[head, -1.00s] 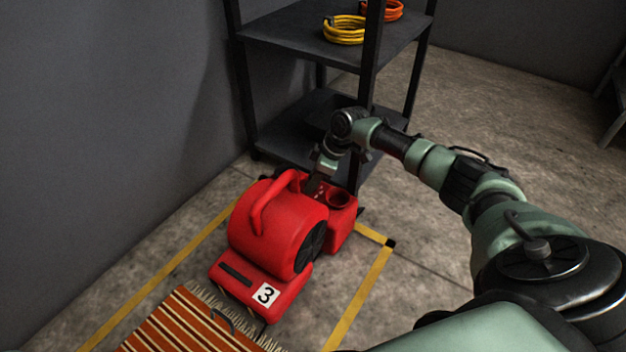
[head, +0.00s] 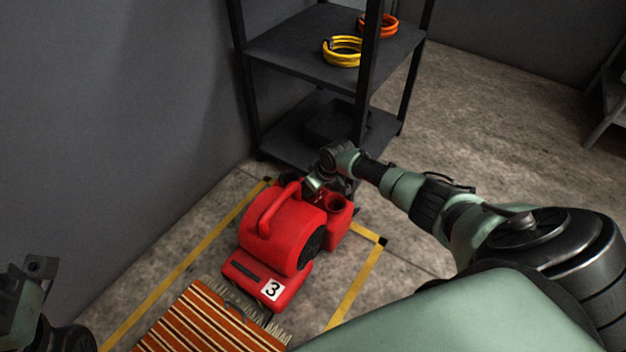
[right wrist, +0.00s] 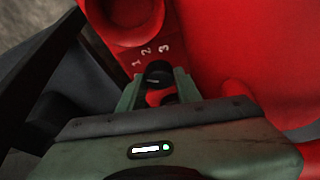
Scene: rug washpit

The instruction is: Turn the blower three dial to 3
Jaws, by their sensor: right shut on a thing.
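The red blower (head: 282,232) with a white "3" label stands on the floor inside yellow tape lines. Its dial (right wrist: 158,72) is a small black knob on the red panel, with the white marks 1, 2 and 3 beside it in the right wrist view. My right gripper (right wrist: 159,84) is shut on the dial, one finger on each side. Which mark the dial points to I cannot tell. In the head view my right gripper (head: 315,190) is at the blower's back, and the dial is hidden there. Part of my left gripper (head: 36,272) shows at the lower left, away from the blower.
A dark shelf rack (head: 305,45) with a yellow coil (head: 343,60) and an orange coil (head: 380,30) stands behind the blower. A grey wall is at the left. A striped orange rug (head: 210,322) lies in front. Floor at the right is open.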

